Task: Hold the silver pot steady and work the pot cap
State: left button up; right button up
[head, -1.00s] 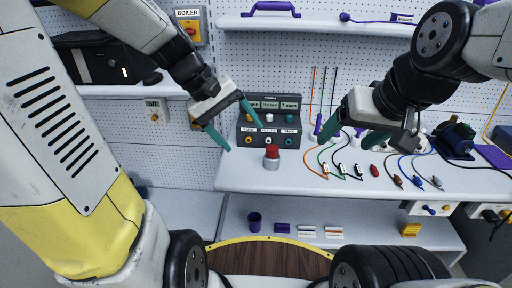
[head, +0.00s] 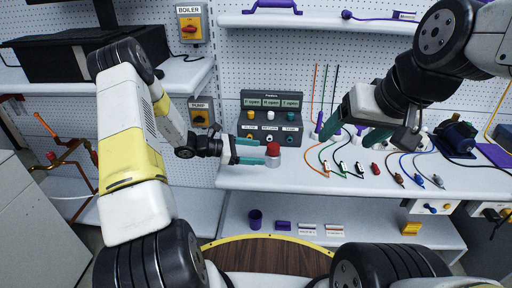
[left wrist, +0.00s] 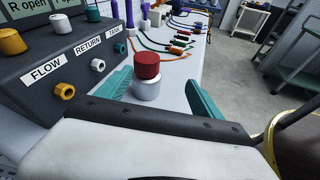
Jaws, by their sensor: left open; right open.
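The silver pot (head: 272,160) stands upright on the bench shelf, with the red pot cap (head: 273,148) on its top. In the left wrist view the silver pot (left wrist: 146,88) and the red cap (left wrist: 147,65) show between my left fingers. My left gripper (head: 259,151) is open, level, and reaches the pot from the left. I cannot tell whether a finger touches the pot. My right gripper (head: 352,134) is open and empty above the bench, to the right of the pot and apart from it.
A dark console (head: 271,120) with displays and coloured ports stands just behind the pot. Several cable leads (head: 345,165) lie on the bench (head: 240,178) to the right. A lower shelf (head: 360,234) holds small parts. A pump switch (head: 201,112) is on the pegboard to the left.

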aim_at(271, 157)
pick_arm(q)
jog(key=f, duration=0.1)
jog(key=w+f+n+t, duration=0.1)
jog(key=f+n, duration=0.1)
jog(key=f, duration=0.1)
jog(key=shift+w+a+t, duration=0.3)
jog(key=shift+a+t, duration=0.1)
jog(key=shift+d+f+n, duration=0.1)
jog(key=shift+f+n, duration=0.05)
jog(key=shift+n, duration=0.15)
jog(key=x, duration=0.7)
jog(key=shift+w+d, duration=0.15)
jog(key=shift+d, duration=0.15)
grip_shut()
dwell(0.4)
